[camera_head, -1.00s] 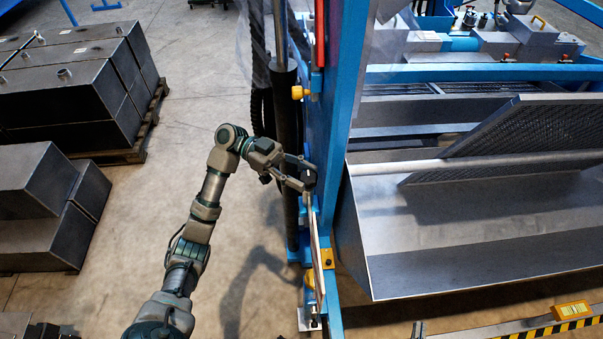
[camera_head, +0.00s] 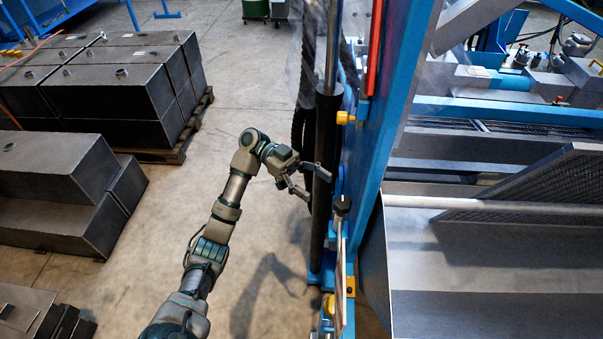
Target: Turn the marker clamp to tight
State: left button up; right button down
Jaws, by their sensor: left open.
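A small black knob (camera_head: 342,204), which looks like the marker clamp, sits on top of an upright strip on the blue frame post. Which way it is turned is too small to tell. My left gripper (camera_head: 316,186) is open and empty, up and to the left of the knob and apart from it. Its fingers point right, in front of a black cylinder (camera_head: 325,130). My right gripper is not in view.
A blue frame post (camera_head: 405,100) with a yellow knob (camera_head: 345,118) and a red bar (camera_head: 375,50) rises beside the clamp. A grey metal trough (camera_head: 450,265) lies to the right. Dark metal boxes (camera_head: 110,85) stand at left, with open floor between.

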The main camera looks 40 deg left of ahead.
pick_arm(q)
jog(key=a, duration=0.6)
jog(key=shift+w+f, duration=0.1)
jog(key=shift+d, duration=0.1)
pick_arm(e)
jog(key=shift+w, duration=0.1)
